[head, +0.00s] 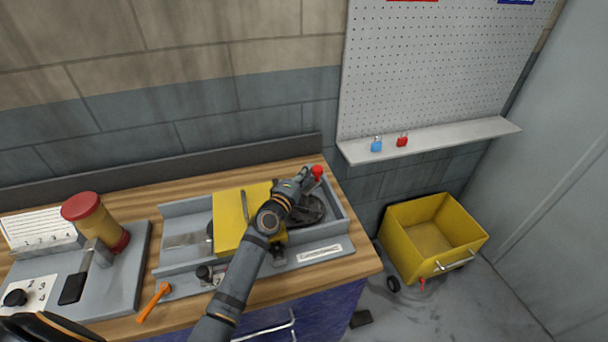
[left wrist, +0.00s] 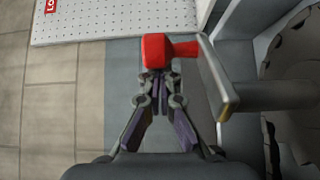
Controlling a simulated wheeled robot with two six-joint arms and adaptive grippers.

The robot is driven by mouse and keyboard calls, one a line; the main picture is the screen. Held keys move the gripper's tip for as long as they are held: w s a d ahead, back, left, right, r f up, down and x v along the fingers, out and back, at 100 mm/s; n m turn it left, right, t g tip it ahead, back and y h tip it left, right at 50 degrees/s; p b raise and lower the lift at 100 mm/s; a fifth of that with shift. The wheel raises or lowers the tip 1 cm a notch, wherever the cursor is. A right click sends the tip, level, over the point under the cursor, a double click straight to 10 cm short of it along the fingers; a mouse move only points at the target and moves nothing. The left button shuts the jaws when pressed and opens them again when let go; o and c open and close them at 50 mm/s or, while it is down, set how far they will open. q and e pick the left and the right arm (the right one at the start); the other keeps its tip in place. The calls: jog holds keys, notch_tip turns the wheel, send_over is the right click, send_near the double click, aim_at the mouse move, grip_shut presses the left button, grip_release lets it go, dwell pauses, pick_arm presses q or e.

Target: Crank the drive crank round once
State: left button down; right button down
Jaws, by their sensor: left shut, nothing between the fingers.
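The drive crank has a red knob (head: 317,171), which stands at the right end of the grey runout machine (head: 330,228). In the left wrist view the red knob (left wrist: 168,50) joins a flat grey crank arm (left wrist: 218,78). My left gripper (head: 304,174) is at the knob's left side in the head view. In the left wrist view its fingertips (left wrist: 155,82) are shut together, empty, right at the knob's lower edge; I cannot tell whether they touch it. The gripper and arm hide part of the machine. My right gripper is not in view.
A yellow block (head: 230,215) sits on the machine beside my left arm. An orange-handled tool (head: 153,302) lies at the table's front edge. A yellow bin (head: 432,238) is on the floor, right. Padlocks (head: 376,145) rest on the shelf.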

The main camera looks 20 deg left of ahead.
aim_at(317, 176)
pick_arm(q)
jog(key=d+h+b, duration=0.1)
jog(key=b, duration=0.1)
jog(key=d+m+h+b, duration=0.1)
jog(key=b, duration=0.1)
jog(key=shift+f+m+g+h, duration=0.2)
jog(key=shift+m+g+h, duration=0.1)
jog(key=shift+d+f+b, duration=0.1)
jog(key=shift+b, duration=0.75)
jog(key=shift+s+d+m+g+h+b, duration=0.1)
jog(key=shift+d+m+g+h+b, duration=0.2)
jog(key=shift+m+h, duration=0.35)
jog(key=shift+s+d+h+b, duration=0.15)
jog(key=shift+d+h+b, duration=0.15)
jog(key=shift+h+b, duration=0.05)
jog(key=shift+s+d+r, duration=0.35)
jog(key=shift+d, duration=0.1)
jog(key=shift+s, duration=0.1)
